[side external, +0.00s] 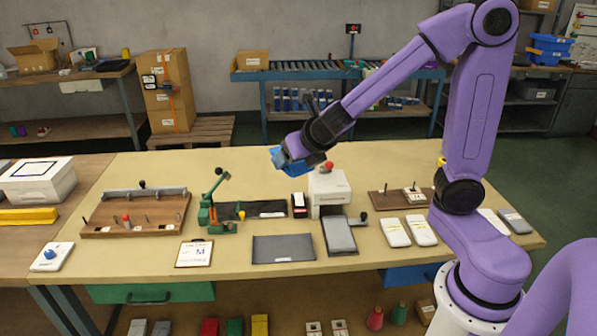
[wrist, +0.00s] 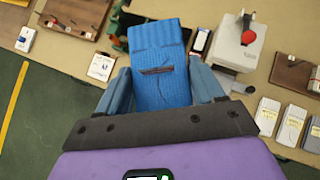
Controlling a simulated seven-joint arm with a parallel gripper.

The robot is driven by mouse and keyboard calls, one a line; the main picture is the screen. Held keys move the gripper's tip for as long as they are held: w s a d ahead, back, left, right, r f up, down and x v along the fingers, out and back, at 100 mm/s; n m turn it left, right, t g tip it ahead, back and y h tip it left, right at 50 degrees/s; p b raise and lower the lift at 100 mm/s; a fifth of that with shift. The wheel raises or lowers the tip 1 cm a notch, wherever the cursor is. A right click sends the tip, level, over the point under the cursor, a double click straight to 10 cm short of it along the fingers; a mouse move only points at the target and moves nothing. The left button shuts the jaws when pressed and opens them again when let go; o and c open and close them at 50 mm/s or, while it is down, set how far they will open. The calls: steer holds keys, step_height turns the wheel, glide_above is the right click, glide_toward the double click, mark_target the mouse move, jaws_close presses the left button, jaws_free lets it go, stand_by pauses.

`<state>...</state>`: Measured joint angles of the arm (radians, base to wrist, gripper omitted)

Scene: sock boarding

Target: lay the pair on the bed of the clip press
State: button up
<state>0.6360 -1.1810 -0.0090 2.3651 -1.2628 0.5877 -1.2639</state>
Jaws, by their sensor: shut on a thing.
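The pair is a blue folded knit bundle (wrist: 158,50) with a dark band across it. My gripper (wrist: 161,88) is shut on it, one finger along each side. I cannot tell for certain that this is the clip press. In the wrist view the pair hides much of the table.
A white machine with a red knob (side external: 328,190) stands near the pair. A grey mat (side external: 284,249) and a clipboard (side external: 194,253) lie in front. A wooden peg board (side external: 135,215) is left; white packets (side external: 395,233) lie right.

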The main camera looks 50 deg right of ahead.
steer(key=w+f+n+y, duration=0.3)
steer(key=w+f+n, duration=0.1)
steer(key=w, duration=0.9)
steer(key=w+d+f+n+g+y, duration=0.1)
steer(key=w+d+f+n+y, duration=0.45)
steer(key=w+d+f, duration=0.35)
steer(key=shift+s+a+f+n+g+y, duration=0.15)
steer(key=shift+s+f+n, duration=0.4)
steer(key=shift+f, duration=1.4)
steer(key=shift+s+a+f+n+g, duration=0.1)
steer(key=shift+s+f+n+g, duration=0.3)
steer(key=shift+f, duration=1.5)
steer(key=shift+s+a+f+n+g+y, duration=0.15)
steer(key=shift+s+f+n, duration=0.5)
steer(key=shift+f, duration=1.3)
steer(key=shift+s+f, duration=0.15)
steer(key=shift+f, duration=0.5)
steer(key=o, duration=1.2)
